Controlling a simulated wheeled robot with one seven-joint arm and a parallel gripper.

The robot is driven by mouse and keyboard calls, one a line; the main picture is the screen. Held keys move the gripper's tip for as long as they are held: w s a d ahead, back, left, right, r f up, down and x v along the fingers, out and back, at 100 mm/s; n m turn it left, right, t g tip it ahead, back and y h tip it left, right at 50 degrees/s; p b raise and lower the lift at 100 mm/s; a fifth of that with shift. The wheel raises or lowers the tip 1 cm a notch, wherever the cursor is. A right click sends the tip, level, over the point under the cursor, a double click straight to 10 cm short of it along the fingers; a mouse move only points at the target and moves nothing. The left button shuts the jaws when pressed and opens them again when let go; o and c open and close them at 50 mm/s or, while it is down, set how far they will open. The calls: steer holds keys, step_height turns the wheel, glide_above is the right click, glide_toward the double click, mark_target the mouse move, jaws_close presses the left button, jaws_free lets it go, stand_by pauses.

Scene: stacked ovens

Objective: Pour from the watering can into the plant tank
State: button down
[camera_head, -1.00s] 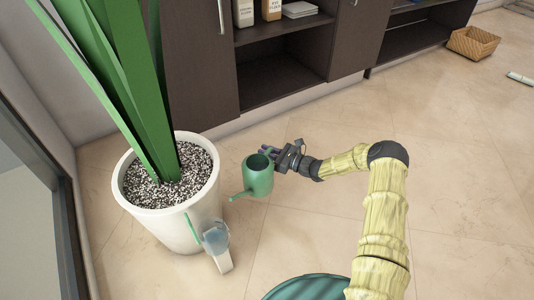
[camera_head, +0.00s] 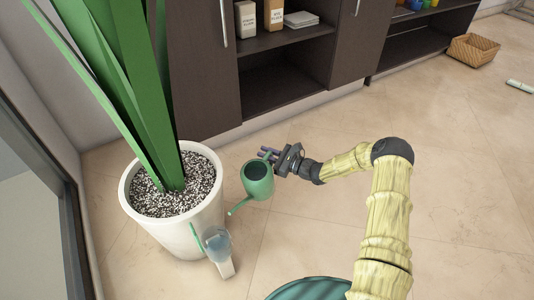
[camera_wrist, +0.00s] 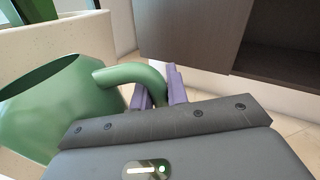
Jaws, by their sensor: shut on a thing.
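The green watering can (camera_head: 258,186) hangs in my gripper (camera_head: 268,156), to the right of the white plant pot. Its spout points down and to the left, toward the front of the pot. In the wrist view, my gripper (camera_wrist: 160,92) is shut on the can's curved handle, and the can's body (camera_wrist: 62,108) lies to the left. The white pot (camera_head: 190,238) holds speckled soil and a tall green plant (camera_head: 130,90). A small clear tank (camera_head: 218,244) with bluish contents and a green level strip is at the pot's front right side. The spout tip is apart from it.
A wicker basket (camera_head: 473,48) sits on the floor at the far right. The tiled floor around my arm is clear. A window frame (camera_head: 62,215) borders the left.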

mark_target(256, 160)
steer(key=shift+s+a+r+p, duration=0.25)
steer(key=shift+s+r+p, duration=0.65)
steer(key=shift+p, duration=0.6)
steer(key=shift+s+a+r+p, duration=0.25)
steer(key=shift+s+r+p, duration=0.35)
steer(key=shift+s+p, duration=0.7)
steer(key=shift+a+p, duration=0.2)
steer(key=shift+p, duration=0.15)
steer(key=shift+s+a+p, duration=0.6)
steer(key=shift+a+p, duration=0.15)
steer(key=shift+a, duration=0.1)
steer(key=shift+s+a, duration=0.1)
steer(key=shift+s, duration=0.05)
steer(key=shift+p, duration=1)
stand_by(0.5)
steer(key=shift+r+n+p, duration=0.3)
steer(key=shift+r+p, duration=0.45)
steer(key=shift+p, duration=0.15)
stand_by(1.5)
